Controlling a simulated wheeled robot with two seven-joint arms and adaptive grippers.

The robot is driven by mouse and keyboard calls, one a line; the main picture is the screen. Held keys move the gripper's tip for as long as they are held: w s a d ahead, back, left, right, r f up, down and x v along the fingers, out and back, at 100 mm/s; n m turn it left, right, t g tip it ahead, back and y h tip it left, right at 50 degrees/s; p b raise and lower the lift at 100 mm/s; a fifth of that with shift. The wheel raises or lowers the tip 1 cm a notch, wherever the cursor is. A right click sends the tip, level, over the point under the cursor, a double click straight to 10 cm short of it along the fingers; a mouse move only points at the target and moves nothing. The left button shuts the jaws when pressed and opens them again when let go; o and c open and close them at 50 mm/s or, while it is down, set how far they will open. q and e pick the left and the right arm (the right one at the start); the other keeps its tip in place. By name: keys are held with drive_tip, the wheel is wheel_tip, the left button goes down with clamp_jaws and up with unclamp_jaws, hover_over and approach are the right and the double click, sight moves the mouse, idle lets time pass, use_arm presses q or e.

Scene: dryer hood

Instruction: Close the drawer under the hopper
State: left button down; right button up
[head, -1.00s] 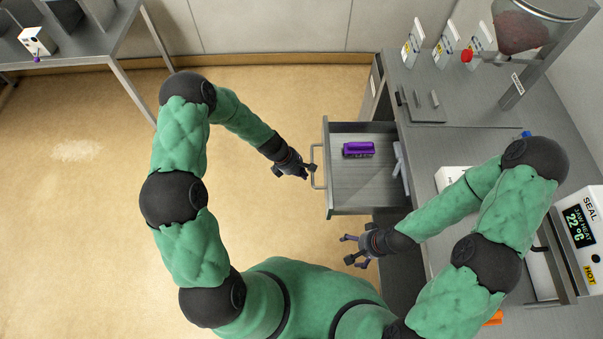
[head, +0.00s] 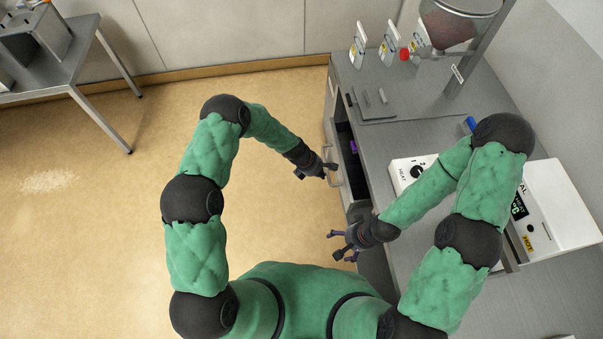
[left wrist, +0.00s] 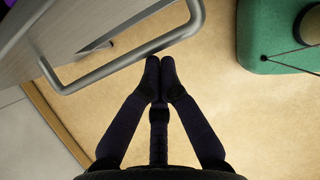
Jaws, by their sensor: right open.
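A purple item (head: 354,146) shows inside. Its bar handle (head: 332,180) faces left into the room. My left gripper (head: 329,170) is at the handle. In the left wrist view, its fingertips (left wrist: 160,66) are together, right beside the handle bar (left wrist: 120,66), with nothing seen between them; contact is unclear. The hopper (head: 458,20) stands at the back right of the counter. My right gripper (head: 340,245) is open and empty, lower, near the counter's front side.
The grey counter (head: 400,140) carries a white sealer (head: 545,205), several upright pouches (head: 389,46) and a dark plate (head: 372,100). Another metal table (head: 70,65) stands at the far left. The floor (head: 110,200) left of the drawer is clear.

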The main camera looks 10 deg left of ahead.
use_arm(q)
drive_tip(key=d, duration=0.2)
drive_tip(key=w+d+p, duration=0.1)
drive_tip(key=d, duration=0.2)
drive_tip(key=w+d+p, duration=0.1)
drive_tip(key=d, duration=0.2)
drive_tip(key=shift+w, duration=0.2)
use_arm(e)
wheel_tip(320, 180, up, 2)
drive_tip(key=shift+r, duration=0.2)
use_arm(q)
drive_tip(key=s+a+f+b, duration=0.1)
drive_tip(key=a, duration=0.3)
drive_tip(key=p, duration=0.1)
approach(340, 169)
drive_tip(key=a+f, duration=0.1)
drive_tip(key=s+a+f, duration=0.1)
drive_tip(key=a, duration=0.1)
drive_tip(key=shift+f, duration=0.15)
use_arm(e)
drive_tip(key=shift+s+a+r, duration=0.1)
drive_tip(key=shift+s+r, duration=0.05)
drive_tip(key=shift+s, duration=0.45)
